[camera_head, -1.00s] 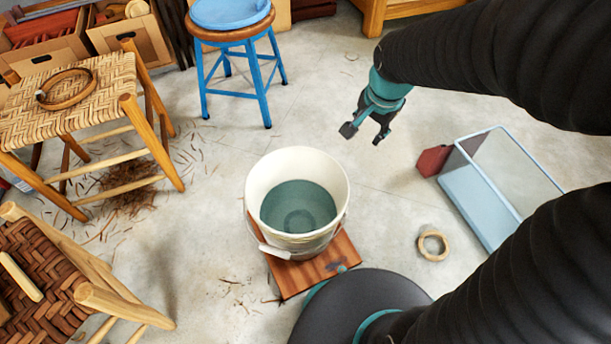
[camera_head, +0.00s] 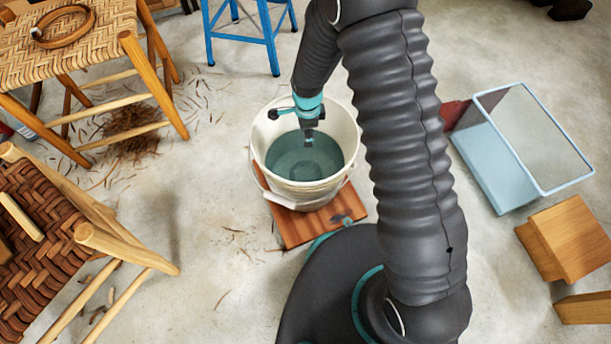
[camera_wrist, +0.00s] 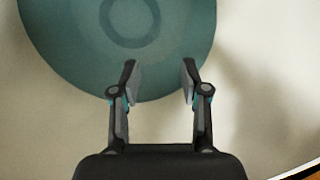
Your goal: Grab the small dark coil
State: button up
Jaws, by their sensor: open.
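The small dark coil (camera_head: 304,178) shows as a dim ring under the teal water in a cream bucket (camera_head: 348,135). In the wrist view the coil (camera_wrist: 130,34) is at the top, ahead of the fingertips and slightly left of them. My gripper (camera_head: 300,131) is over the bucket's opening, fingers apart and empty. In the wrist view my gripper (camera_wrist: 159,78) shows both fingers with a clear gap over the water's edge. I cannot tell how deep the coil lies or whether the fingertips touch the water.
The bucket stands on a reddish wooden board (camera_head: 296,234). A woven stool (camera_head: 60,55) holding a bark hoop (camera_head: 85,24) and a second woven seat (camera_head: 45,270) are at left. A glass-sided blue bin (camera_head: 495,180) and wooden blocks (camera_head: 565,240) are at right.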

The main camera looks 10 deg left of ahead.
notch_tip(320, 180, down, 2)
jog(key=b, duration=0.1)
send_over(304, 162)
jog(key=f, duration=0.8)
jog(key=shift+w+d+f, duration=0.1)
jog(key=shift+w+f, duration=0.1)
jog(key=shift+f, duration=0.05)
jog(key=shift+s+f+b, duration=0.2)
jog(key=shift+f+b, duration=0.4)
jog(key=shift+f, duration=2.1)
grip_shut()
